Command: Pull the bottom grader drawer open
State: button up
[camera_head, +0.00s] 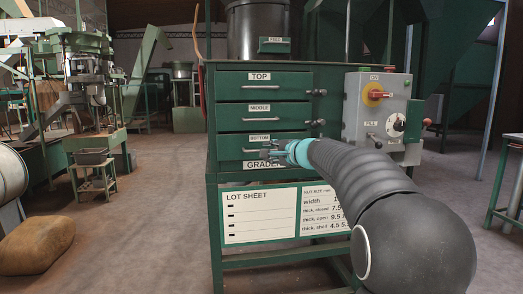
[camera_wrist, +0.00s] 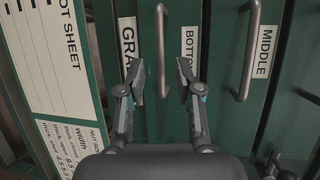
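The bottom drawer (camera_head: 230,143) is the lowest of three green drawers in the grader cabinet, under the label BOTTOM. It looks shut, flush with the front. In the wrist view, the picture is turned sideways. There my gripper (camera_wrist: 162,75) is open, with one finger on each side of the bottom drawer's metal bar handle (camera_wrist: 162,40). A gap shows between each finger and the bar. How deep the fingertips reach around the bar is hard to tell.
The middle drawer handle (camera_wrist: 250,50) lies right of my fingers in the wrist view. The top drawer (camera_head: 285,78) is shut. A grey control box (camera_head: 355,110) with knobs stands right of the drawers. A lot sheet (camera_head: 260,220) hangs below. Open floor lies left.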

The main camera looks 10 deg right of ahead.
aim_at(257, 136)
jog(key=shift+p+x, duration=0.4)
jog(key=shift+x, duration=2.15)
grip_shut()
